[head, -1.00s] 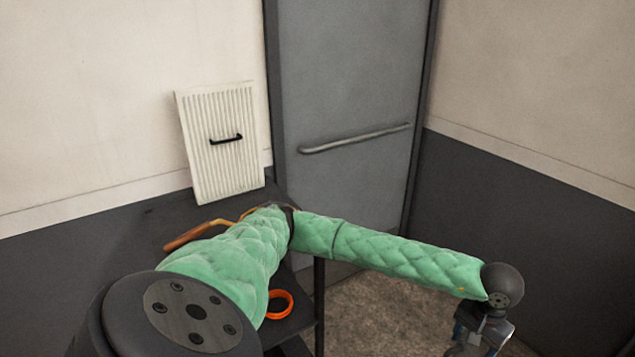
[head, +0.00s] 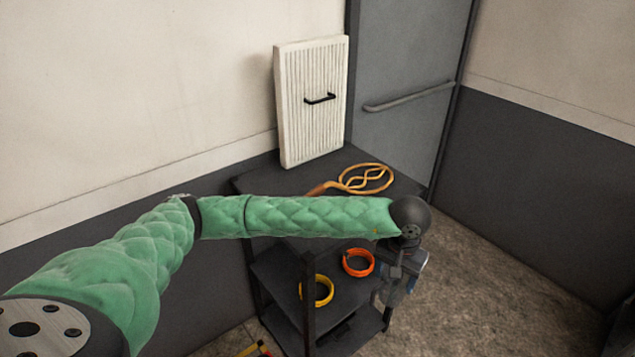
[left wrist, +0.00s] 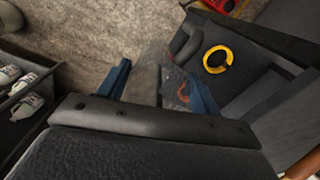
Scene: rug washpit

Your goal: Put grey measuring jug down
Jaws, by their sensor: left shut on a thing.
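My left gripper (head: 392,290) hangs down at the right side of the dark shelf rack (head: 285,262). In the left wrist view its two blue fingers (left wrist: 160,88) are shut on the grey measuring jug (left wrist: 150,82), which looks see-through. A dark curved part, seemingly its handle (left wrist: 187,44), shows to the right of it. In the head view the jug cannot be clearly told from the gripper. I cannot tell whether the jug touches a shelf. My right gripper is in neither view.
An orange ring (head: 358,262) and a yellow ring (head: 317,290) lie on the rack's shelf. A carpet beater (head: 365,178) and a white ribbed panel (head: 312,105) are on its top. Floor (head: 470,290) right of the rack is clear.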

